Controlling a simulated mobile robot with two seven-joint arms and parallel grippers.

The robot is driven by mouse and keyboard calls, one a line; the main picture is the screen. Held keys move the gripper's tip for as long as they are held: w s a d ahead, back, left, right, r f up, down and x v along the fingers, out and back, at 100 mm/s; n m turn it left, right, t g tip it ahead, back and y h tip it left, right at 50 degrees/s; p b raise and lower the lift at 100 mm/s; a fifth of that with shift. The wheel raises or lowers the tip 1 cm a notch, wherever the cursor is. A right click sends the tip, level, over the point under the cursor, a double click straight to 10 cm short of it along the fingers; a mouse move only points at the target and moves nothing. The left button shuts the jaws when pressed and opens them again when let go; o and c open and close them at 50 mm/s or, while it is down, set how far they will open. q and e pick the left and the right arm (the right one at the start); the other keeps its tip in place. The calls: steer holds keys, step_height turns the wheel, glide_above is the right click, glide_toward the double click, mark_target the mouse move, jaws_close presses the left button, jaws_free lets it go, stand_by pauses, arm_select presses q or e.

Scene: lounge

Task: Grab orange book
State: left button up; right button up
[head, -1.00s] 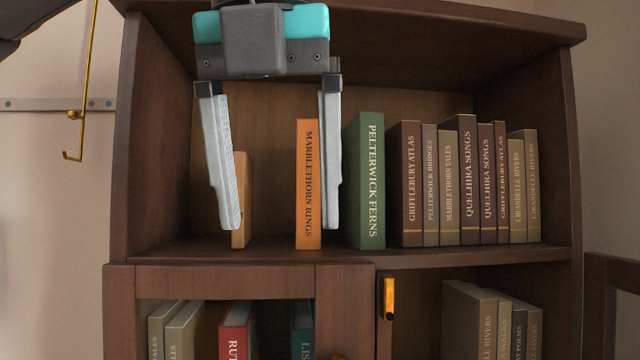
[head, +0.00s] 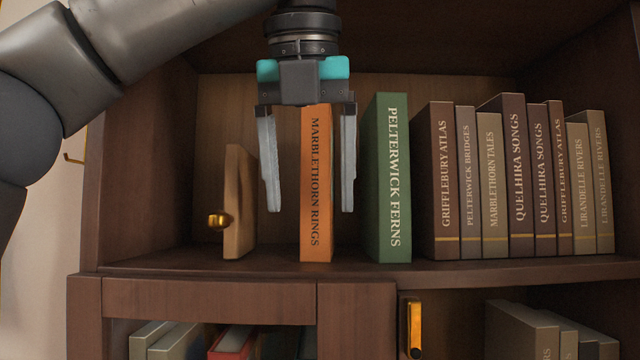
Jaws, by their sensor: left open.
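My left gripper (head: 309,209) comes from above and is open. Its two fingers hang on either side of the book's upper part. The right finger looks close to the book's right side, and a wider gap shows between the left finger and the spine. The gripper body hides the book's top edge. My right gripper is not in view.
A green book (head: 386,180) stands just right of the orange one, with a narrow gap. A wooden bookend (head: 239,200) with a brass knob (head: 219,221) stands to the left. Several brown and tan books (head: 520,180) fill the right side. The shelf (head: 170,268) is bare at left.

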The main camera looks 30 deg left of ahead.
mark_target(315, 219)
arm_select(q)
steer(key=shift+w+a, duration=0.15)
steer(key=shift+w, duration=0.2)
steer(key=w, duration=0.1)
steer(key=w+a, duration=0.1)
steer(key=w, duration=0.1)
steer(key=shift+a+f+p, duration=0.2)
steer(key=shift+f+p, duration=0.05)
steer(key=shift+p, duration=0.1)
steer(key=shift+b+x, duration=0.35)
steer(key=shift+x, duration=0.45)
steer(key=shift+f, duration=0.4)
steer(key=shift+f, duration=0.25)
jaws_close()
